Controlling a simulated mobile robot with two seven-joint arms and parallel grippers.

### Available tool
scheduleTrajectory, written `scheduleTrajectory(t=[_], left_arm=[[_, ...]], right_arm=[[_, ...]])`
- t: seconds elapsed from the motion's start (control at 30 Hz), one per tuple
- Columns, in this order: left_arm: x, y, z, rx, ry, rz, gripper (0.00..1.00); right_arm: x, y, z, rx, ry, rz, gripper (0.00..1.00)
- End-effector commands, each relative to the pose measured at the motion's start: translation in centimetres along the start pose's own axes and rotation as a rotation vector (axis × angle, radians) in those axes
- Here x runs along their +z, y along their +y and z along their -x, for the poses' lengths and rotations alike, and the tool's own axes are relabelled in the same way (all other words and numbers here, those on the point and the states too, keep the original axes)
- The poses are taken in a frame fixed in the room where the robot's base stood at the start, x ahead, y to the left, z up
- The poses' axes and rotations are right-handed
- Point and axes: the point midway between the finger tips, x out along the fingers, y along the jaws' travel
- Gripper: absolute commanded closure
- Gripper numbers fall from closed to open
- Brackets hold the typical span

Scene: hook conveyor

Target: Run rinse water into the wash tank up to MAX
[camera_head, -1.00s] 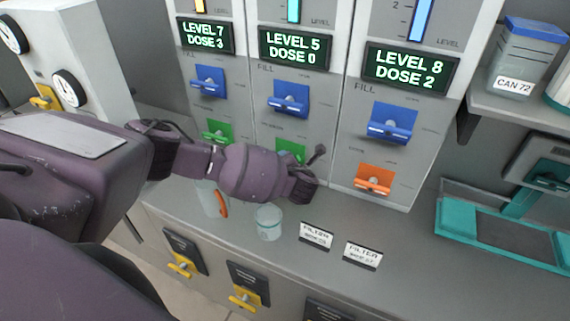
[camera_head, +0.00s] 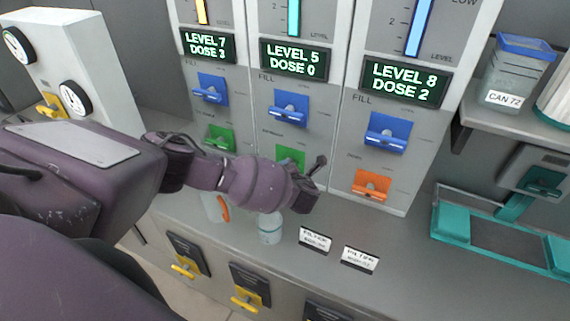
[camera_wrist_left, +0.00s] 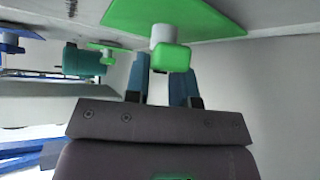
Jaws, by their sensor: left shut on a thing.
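Three grey dispenser columns stand side by side with lit displays. The left display (camera_head: 208,46) reads LEVEL 7 DOSE 3, the middle display (camera_head: 294,58) LEVEL 5 DOSE 0, the right display (camera_head: 405,82) LEVEL 8 DOSE 2. Each column has a blue FILL lever: left (camera_head: 211,88), middle (camera_head: 289,107), right (camera_head: 387,132). Below are green, green and orange levers. My left gripper (camera_wrist_left: 165,82) is shut on a green lever (camera_wrist_left: 172,55), seen in the left wrist view. In the head view my wrist covers part of the middle green lever (camera_head: 290,155); the fingertips are hidden. No label naming the wash tank is legible.
A clear beaker (camera_head: 270,230) and a jug with an orange handle (camera_head: 223,208) stand on the counter below my wrist. Two FILTER cards (camera_head: 315,239) lie beside them. Yellow levers (camera_head: 187,266) line the counter front. A teal-framed tray (camera_head: 492,240) is at the right.

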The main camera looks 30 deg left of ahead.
Motion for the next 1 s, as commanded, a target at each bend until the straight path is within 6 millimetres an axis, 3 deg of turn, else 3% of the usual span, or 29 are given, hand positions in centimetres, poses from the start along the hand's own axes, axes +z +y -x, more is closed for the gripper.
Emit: scheduleTrajectory(t=[0.17,0.5,0.9,0.93,1.0], left_arm=[[0.1,0.2,0.1,0.064,0.0,-0.064,1.0],[0.0,-0.2,-0.1,0.265,-0.002,-0.262,1.0],[0.0,-0.2,-0.1,0.289,-0.002,-0.287,1.0],[0.0,-0.2,-0.1,0.289,-0.002,-0.287,0.75],[0.0,-0.2,-0.1,0.289,-0.002,-0.287,0.64]], right_arm=[[-1.0,0.2,1.1,0.0,-0.015,-0.001,0.57],[0.2,0.2,1.2,0.002,-0.035,-0.003,0.57],[-0.2,0.1,1.2,0.002,-0.027,-0.004,0.57],[-0.2,0.1,1.2,0.002,-0.027,-0.004,0.57],[-0.2,0.1,1.2,0.002,-0.026,-0.004,0.57]])
